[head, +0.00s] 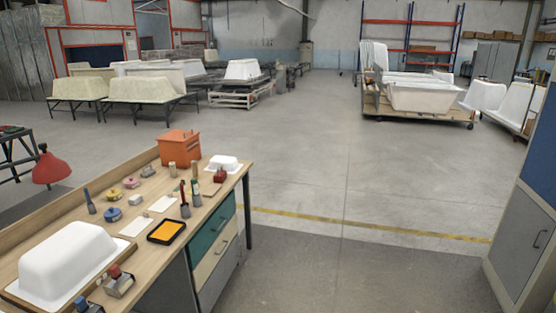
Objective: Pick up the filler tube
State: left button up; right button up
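Neither of my grippers is in the head view. The workbench (128,251) stands at the lower left with many small items on it. I cannot tell for sure which one is the filler tube. Slim upright items stand towards its far end: a small pale one (172,170) by the orange box and a taller one with a dark greenish body (194,186). A red-topped, grey-based tool (184,204) stands just nearer. They are too small to read, and they partly overlap.
On the bench are a large white tub shell (68,260), a small white shell (223,163), an orange box (179,148), a black tray with a yellow pad (166,231) and several tins. A red lamp (51,168) is left. The floor (340,180) right of the bench is clear.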

aim_at(193, 182)
jog(key=i+l, duration=0.1)
jog(key=i, duration=0.4)
jog(key=i+l+u, duration=0.1)
jog(key=i, duration=0.45)
jog(key=i+l, duration=0.1)
jog(key=i, duration=0.4)
jog(key=i+l+u, duration=0.1)
jog(key=i+u, duration=0.15)
jog(key=u, duration=0.25)
jog(key=i+l+u, duration=0.2)
jog(key=u, duration=0.3)
jog(key=i+l+u, duration=0.3)
jog(key=u, duration=0.2)
jog(key=i+l+u, duration=0.15)
jog(key=l+u, duration=0.2)
jog(key=u, duration=0.15)
jog(key=l+u, duration=0.45)
jog(key=i+j, duration=0.05)
